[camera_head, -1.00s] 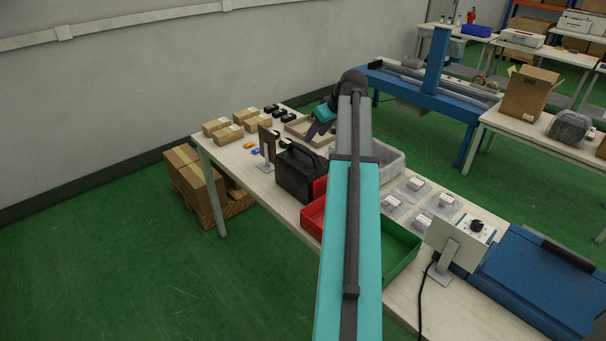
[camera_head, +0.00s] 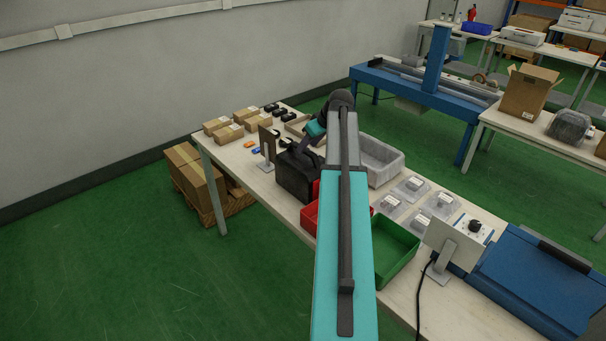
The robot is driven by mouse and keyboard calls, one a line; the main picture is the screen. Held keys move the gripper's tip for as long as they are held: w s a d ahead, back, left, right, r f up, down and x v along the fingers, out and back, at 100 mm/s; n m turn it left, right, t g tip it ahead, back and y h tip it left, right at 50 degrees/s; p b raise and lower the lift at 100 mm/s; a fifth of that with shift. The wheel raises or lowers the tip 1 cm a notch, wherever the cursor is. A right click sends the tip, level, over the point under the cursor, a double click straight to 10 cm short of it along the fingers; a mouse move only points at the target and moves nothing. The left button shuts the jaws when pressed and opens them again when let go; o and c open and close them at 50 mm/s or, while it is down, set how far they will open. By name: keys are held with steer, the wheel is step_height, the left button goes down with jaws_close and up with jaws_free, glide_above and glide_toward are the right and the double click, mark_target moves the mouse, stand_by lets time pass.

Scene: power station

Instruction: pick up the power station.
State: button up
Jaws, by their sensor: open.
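The power station looks to be the black box-like case (camera_head: 297,177) standing upright on the long table, left of my arm. My gripper (camera_head: 300,147) is open and reaches down from the arm's far end to the top of the case. The gripper's dark fingers overlap the case's dark top in the picture, so I cannot tell whether they touch it or are around a handle. My arm hides part of the case's right surroundings.
A red bin (camera_head: 309,217) and a green bin (camera_head: 397,250) sit near the case. A small screen on a stand (camera_head: 268,146) is close on its left. A grey bin (camera_head: 379,160) lies right of my arm. Cardboard boxes (camera_head: 228,134) stand at the table's far left.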

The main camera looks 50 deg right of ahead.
steer(key=shift+w+p+x, duration=0.25)
steer(key=shift+p+x, duration=0.75)
steer(key=shift+x, duration=1.5)
jaws_close()
steer(key=shift+d+r, duration=0.15)
